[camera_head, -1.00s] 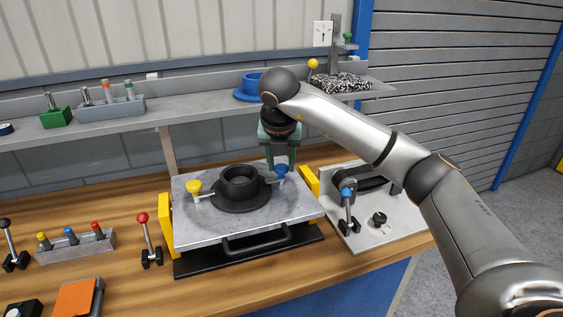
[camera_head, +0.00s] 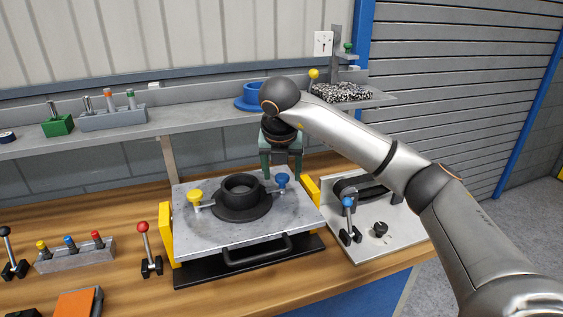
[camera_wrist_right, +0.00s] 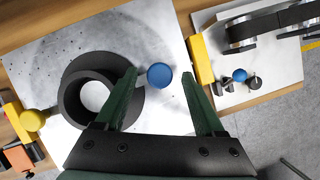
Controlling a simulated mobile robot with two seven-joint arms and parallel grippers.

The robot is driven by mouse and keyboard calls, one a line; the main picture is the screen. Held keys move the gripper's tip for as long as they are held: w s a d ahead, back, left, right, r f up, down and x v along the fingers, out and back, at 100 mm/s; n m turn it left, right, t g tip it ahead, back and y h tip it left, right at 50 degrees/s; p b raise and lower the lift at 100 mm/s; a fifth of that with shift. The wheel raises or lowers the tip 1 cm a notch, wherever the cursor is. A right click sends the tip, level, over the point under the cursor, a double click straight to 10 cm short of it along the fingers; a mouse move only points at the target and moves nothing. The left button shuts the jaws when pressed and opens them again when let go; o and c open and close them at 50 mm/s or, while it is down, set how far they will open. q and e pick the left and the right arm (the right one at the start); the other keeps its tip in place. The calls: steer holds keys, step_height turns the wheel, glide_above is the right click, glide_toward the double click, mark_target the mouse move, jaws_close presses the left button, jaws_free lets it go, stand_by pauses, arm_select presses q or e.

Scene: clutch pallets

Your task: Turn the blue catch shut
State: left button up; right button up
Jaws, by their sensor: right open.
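The blue catch (camera_head: 282,180) has a round blue knob on a short arm, at the right of a black flanged ring (camera_head: 241,204) on a grey metal plate (camera_head: 195,235). The yellow catch (camera_head: 195,197) is at the ring's left. My right gripper (camera_head: 282,176) is open, pointing down at the blue catch. In the right wrist view the blue knob (camera_wrist_right: 159,76) lies between the two green fingers, with a gap on each side. Whether the fingertips reach down to knob height is hard to tell. My left gripper is not in view.
Yellow blocks (camera_head: 166,233) flank the plate, and a black handle (camera_head: 257,250) is at its front. A blue-knobbed lever (camera_head: 348,202) stands on a grey panel at the right. A red-knobbed lever (camera_head: 142,227) stands at the left. A shelf (camera_head: 60,138) runs behind.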

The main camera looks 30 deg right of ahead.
steer(key=p+v, duration=0.1)
steer(key=v, duration=1.1)
steer(key=shift+r, duration=0.15)
steer(key=shift+s, duration=0.15)
